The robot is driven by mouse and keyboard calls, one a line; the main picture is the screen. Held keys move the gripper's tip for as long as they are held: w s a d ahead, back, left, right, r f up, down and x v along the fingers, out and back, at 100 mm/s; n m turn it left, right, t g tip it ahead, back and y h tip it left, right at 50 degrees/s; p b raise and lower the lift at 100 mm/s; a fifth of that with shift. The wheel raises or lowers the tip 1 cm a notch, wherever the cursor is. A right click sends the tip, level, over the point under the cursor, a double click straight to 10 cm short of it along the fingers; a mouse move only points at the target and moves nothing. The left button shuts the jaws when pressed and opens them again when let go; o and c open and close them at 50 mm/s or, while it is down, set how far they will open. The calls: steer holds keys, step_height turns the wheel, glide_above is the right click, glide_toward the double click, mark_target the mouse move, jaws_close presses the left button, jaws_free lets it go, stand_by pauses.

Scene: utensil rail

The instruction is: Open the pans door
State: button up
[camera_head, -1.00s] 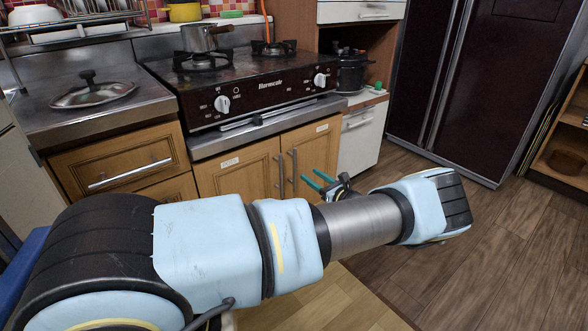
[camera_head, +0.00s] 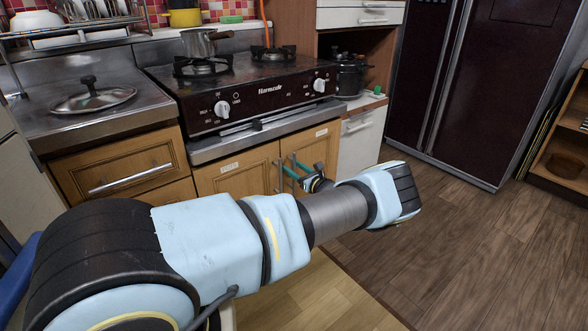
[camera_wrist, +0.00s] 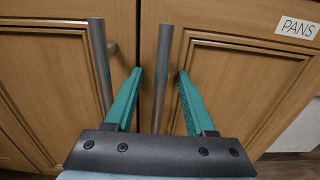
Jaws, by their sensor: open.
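The pans door (camera_wrist: 232,95) is the right wooden door under the stove; its PANS label (camera_wrist: 297,25) shows in the wrist view. In the head view the door (camera_head: 318,148) is shut, partly behind my gripper. Its upright metal bar handle (camera_wrist: 163,60) stands near the door's left edge. My gripper (camera_wrist: 160,73) is open, one teal finger on each side of this handle; I cannot tell whether either finger touches it. In the head view my gripper (camera_head: 290,164) is in front of the doors.
The left door (camera_wrist: 55,90) is shut, and its own bar handle (camera_wrist: 101,60) is close to my left finger. A stove (camera_head: 240,95) is above the doors. A white drawer unit (camera_head: 361,140) stands to the right. The wooden floor (camera_head: 460,245) at right is clear.

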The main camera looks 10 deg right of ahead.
jaws_close()
stand_by(0.3)
stand_by(1.1)
